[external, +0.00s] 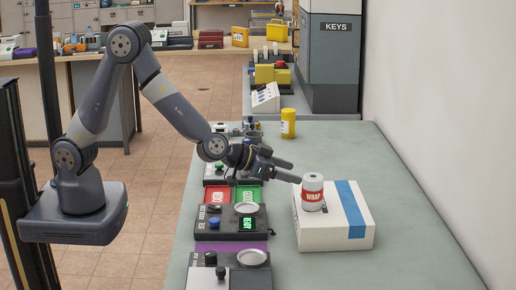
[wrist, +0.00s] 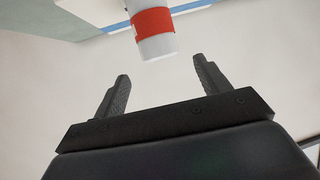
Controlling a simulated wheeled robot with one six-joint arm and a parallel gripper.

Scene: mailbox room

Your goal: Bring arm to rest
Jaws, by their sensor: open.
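My gripper (external: 290,171) is open and empty above the work table, reaching to the right. In the wrist view my gripper (wrist: 160,85) shows two dark fingers spread apart with nothing between them. A white roll with a red "WRAP" label (external: 312,194) stands upright on a white box with a blue stripe (external: 338,230). The roll also shows in the wrist view (wrist: 155,45), just beyond the fingertips and apart from them. In the external view the fingertips are just left of the roll and a little above its middle.
Below and left of my gripper are devices with red and green panels (external: 219,197) and a round dish (external: 252,257). A yellow canister (external: 288,123) stands farther back. A grey KEYS cabinet (external: 334,60) is behind. The right side of the table (external: 410,230) is clear.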

